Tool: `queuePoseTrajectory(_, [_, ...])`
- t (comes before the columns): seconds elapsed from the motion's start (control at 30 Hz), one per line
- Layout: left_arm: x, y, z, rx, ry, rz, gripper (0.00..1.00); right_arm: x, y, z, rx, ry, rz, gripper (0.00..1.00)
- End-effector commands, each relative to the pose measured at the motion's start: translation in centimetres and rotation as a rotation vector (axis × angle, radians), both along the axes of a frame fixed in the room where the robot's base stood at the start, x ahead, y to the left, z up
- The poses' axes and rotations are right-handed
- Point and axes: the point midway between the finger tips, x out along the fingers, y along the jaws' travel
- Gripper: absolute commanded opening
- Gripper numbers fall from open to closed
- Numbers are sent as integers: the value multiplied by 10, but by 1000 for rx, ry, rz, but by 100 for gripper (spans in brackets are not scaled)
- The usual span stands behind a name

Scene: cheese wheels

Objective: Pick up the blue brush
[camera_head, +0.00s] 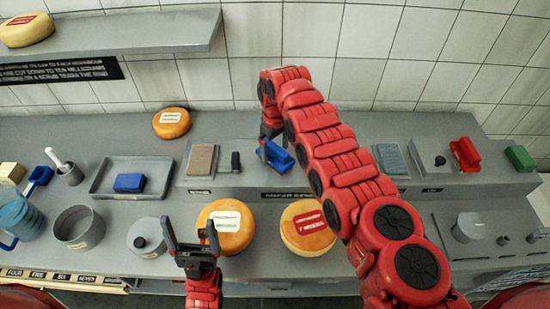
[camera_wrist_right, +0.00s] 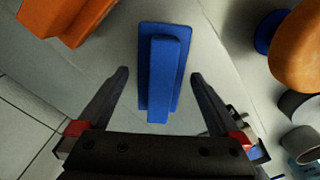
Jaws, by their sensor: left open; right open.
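The blue brush (camera_head: 277,156) lies on the raised back shelf of the counter, just below my right gripper (camera_head: 268,133), which partly covers it in the head view. In the right wrist view the brush (camera_wrist_right: 163,75) is a flat blue block with a raised bar along its top. Its near part lies between the two open fingers of my right gripper (camera_wrist_right: 158,76), with a gap on each side. The fingers hold nothing. My left gripper (camera_head: 192,243) is open and empty at the front of the counter, in front of a cheese wheel (camera_head: 232,240).
Another cheese wheel (camera_head: 297,243) lies near the front. A grey tray (camera_head: 105,180) with a blue block (camera_head: 129,183) stands at the left. A brown block (camera_head: 201,160) and a small dark item (camera_head: 236,162) lie left of the brush. A red item (camera_head: 465,154) lies right.

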Motion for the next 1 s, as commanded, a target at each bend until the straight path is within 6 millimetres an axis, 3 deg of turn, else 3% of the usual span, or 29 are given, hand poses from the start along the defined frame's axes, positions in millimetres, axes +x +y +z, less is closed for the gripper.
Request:
queuePoseTrajectory(0.17, [0,0,1,0,0,0,89,0,0,1,0,-1,0,96])
queuePoseTrajectory(0.7, [0,0,1,0,0,0,89,0,0,2,1,-1,0,0])
queuePoseTrajectory(1.0, [0,0,2,0,0,0,89,0,0,6,0,-1,0,0])
